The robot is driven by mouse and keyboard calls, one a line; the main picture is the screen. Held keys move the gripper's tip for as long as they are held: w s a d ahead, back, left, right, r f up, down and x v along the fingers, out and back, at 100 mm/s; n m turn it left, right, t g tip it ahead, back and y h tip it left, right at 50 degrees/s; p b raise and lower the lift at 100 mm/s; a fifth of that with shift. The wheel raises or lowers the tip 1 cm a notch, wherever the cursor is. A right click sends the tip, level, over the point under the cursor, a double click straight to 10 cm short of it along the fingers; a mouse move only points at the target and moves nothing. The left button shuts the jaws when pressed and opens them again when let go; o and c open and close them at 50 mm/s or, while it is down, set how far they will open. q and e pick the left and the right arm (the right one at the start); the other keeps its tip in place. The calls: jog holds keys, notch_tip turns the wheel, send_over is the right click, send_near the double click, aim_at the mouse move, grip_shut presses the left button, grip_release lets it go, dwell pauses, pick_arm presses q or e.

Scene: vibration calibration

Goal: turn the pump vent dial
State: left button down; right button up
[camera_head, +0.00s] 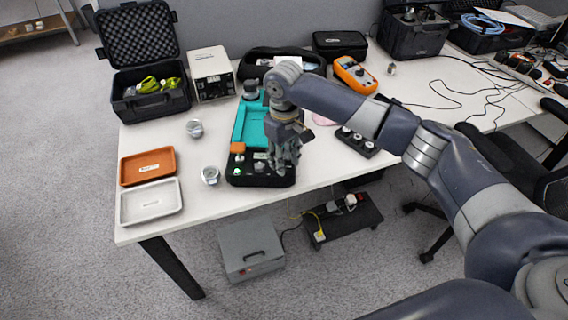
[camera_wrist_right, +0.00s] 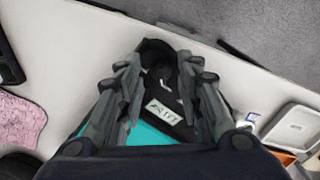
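The pump (camera_head: 250,126), a teal and black unit with an orange part, stands near the table's front edge. My right gripper (camera_head: 283,166) points down over the right side of its black front end. In the right wrist view, the gripper (camera_wrist_right: 158,72) has its fingers spread apart on either side of the pump's black end (camera_wrist_right: 152,56), which bears a white label (camera_wrist_right: 165,112). Nothing is clearly held. The vent dial cannot be made out for certain; the fingers cover part of the front end. My left gripper is out of view.
Left of the pump are two small metal pieces (camera_head: 210,175), an orange tray (camera_head: 147,166) and a white tray (camera_head: 151,202). A black strip with round knobs (camera_head: 357,141) lies to the right. An orange multimeter (camera_head: 355,75) and a white-grey box (camera_head: 211,73) stand behind.

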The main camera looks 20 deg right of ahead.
jog(key=shift+f, duration=1.35)
grip_shut()
jog(key=shift+r+p, duration=0.2)
jog(key=shift+p, duration=0.35)
jog(key=m+p, duration=0.3)
jog(key=p, duration=0.1)
jog(key=m+p, duration=0.3)
jog(key=p, duration=0.1)
jog(key=a+m+p, duration=0.1)
jog(key=m+p, duration=0.2)
jog(key=p, duration=0.2)
jog(key=shift+r, duration=0.1)
jog(key=m+p, duration=0.3)
jog(key=m, duration=0.1)
jog(key=shift+w+a+m, duration=0.1)
jog(key=shift+a+m, duration=0.05)
jog(key=shift+m, duration=0.15)
jog(key=shift+w+m+p, duration=0.1)
jog(key=shift+m+p, duration=0.7)
jog(key=shift+m, duration=0.3)
jog(key=shift+w+f+m+p, duration=0.2)
jog(key=shift+m+p, duration=0.15)
jog(key=shift+m, duration=0.75)
